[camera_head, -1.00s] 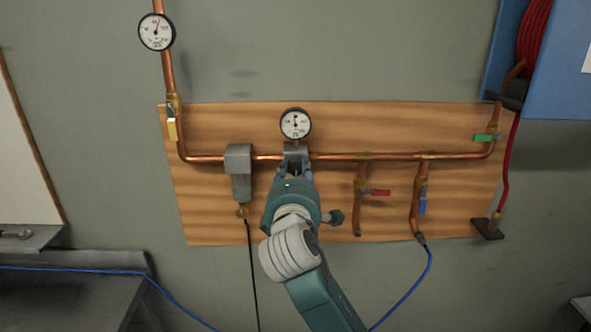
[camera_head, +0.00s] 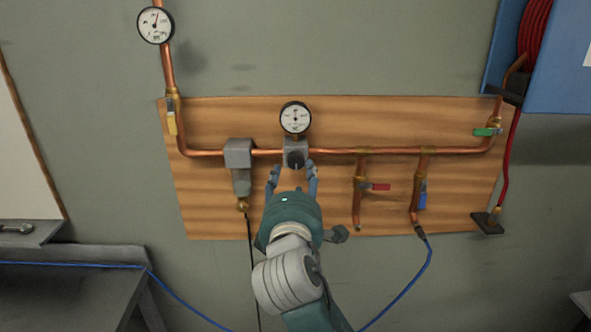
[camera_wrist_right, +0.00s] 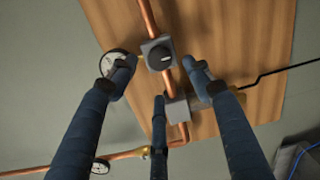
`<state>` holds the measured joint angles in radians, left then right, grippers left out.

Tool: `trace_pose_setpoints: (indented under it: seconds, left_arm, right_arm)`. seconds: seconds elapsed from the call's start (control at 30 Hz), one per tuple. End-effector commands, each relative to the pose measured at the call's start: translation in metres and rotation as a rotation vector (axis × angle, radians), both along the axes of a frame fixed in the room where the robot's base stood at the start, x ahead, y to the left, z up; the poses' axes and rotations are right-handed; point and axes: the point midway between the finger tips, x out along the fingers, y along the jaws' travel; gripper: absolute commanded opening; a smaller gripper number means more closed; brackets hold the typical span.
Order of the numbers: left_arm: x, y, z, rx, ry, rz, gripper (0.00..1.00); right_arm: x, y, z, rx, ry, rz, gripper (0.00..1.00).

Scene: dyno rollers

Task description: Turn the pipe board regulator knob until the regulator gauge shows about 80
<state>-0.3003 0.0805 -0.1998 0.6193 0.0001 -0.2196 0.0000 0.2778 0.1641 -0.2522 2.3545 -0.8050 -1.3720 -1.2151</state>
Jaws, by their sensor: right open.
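The regulator (camera_head: 296,147) is a small grey block on the copper pipe, with a dark round knob (camera_head: 297,160) on its front. The regulator gauge (camera_head: 295,117) is a white dial with a black rim just above it. Its needle looks roughly upright, but the numbers are too small to read. My right gripper (camera_head: 293,172) is open and empty, its fingers spread just below and in front of the knob, apart from it. In the right wrist view the knob (camera_wrist_right: 159,59) shows between the spread fingers, and a finger partly covers the gauge (camera_wrist_right: 108,63). My left gripper is not in view.
The wooden board (camera_head: 400,222) also carries a grey filter unit (camera_head: 239,160) left of the regulator and red (camera_head: 376,187), blue (camera_head: 422,195) and green (camera_head: 486,132) handled valves to the right. Another gauge (camera_head: 155,25) sits at upper left. A blue hose hangs below.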

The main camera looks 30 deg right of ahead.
Motion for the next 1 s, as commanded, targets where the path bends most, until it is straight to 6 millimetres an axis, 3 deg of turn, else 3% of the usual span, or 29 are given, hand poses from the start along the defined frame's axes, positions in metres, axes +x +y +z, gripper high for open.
trace_pose_setpoints:
  seconds: [0.13, 0.33, 1.0]
  left_arm:
    - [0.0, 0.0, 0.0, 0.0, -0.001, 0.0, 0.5]
    - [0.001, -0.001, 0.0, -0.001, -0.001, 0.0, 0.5]
    - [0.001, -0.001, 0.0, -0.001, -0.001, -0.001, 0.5]
  right_arm:
    - [-0.024, 0.018, 0.0, 0.003, 0.0, 0.003, 0.5]
    - [-0.042, 0.03, 0.001, 0.0, 0.0, 0.001, 0.5]
    - [-0.046, 0.032, 0.001, -0.001, 0.0, -0.001, 0.5]
